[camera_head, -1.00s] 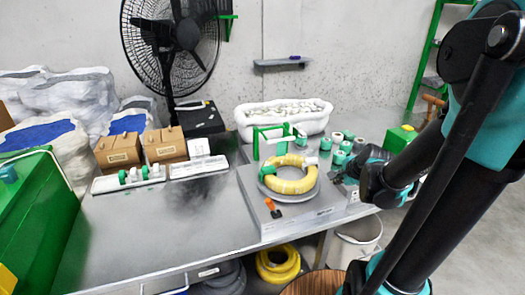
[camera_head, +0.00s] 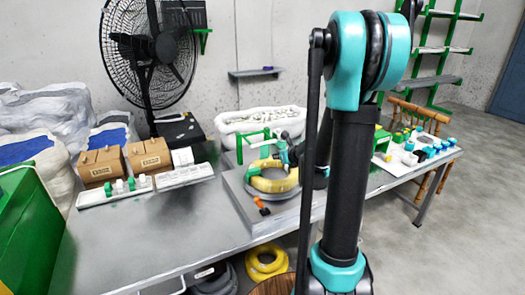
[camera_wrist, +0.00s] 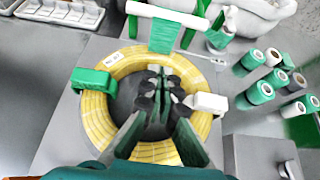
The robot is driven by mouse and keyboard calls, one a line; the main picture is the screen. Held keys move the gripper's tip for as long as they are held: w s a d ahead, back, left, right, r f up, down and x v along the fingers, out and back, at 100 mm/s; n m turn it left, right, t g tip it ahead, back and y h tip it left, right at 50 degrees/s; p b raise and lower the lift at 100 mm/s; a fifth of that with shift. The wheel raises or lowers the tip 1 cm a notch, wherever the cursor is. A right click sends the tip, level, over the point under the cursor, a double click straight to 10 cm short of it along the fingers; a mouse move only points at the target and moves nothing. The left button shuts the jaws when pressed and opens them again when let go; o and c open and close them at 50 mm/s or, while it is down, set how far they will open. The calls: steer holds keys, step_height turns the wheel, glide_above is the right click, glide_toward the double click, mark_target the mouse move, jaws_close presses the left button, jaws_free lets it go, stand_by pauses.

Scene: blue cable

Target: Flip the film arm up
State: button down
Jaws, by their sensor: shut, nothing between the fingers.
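A green frame (camera_head: 258,142), which looks like the film arm, stands at the back of the yellow coil (camera_head: 270,182) on a grey base plate. In the wrist view a green flap (camera_wrist: 162,38) with a white roll (camera_wrist: 178,14) across its top shows behind the coil (camera_wrist: 125,66). A green clip (camera_wrist: 92,80) sits on the coil's left side and a white block (camera_wrist: 206,102) on its right. My gripper (camera_wrist: 165,93) is shut and empty, over the coil's dark centre. In the head view my gripper (camera_head: 284,155) partly hides the coil and frame.
Green and white rolls (camera_wrist: 260,93) stand right of the coil in the wrist view. A white tub (camera_head: 228,124) stands behind. The table (camera_head: 150,235) is clear at front left.

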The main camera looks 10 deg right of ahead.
steer(key=shift+w+f, duration=0.1)
steer(key=x, duration=0.9)
steer(key=shift+w+f, duration=0.1)
steer(key=shift+w, duration=0.05)
steer(key=shift+w+a, duration=0.1)
steer(key=shift+w, duration=0.15)
steer(key=shift+w+a+r, duration=0.1)
steer(key=shift+r, duration=0.8)
steer(key=shift+w+r, duration=0.15)
steer(key=shift+r, duration=0.8)
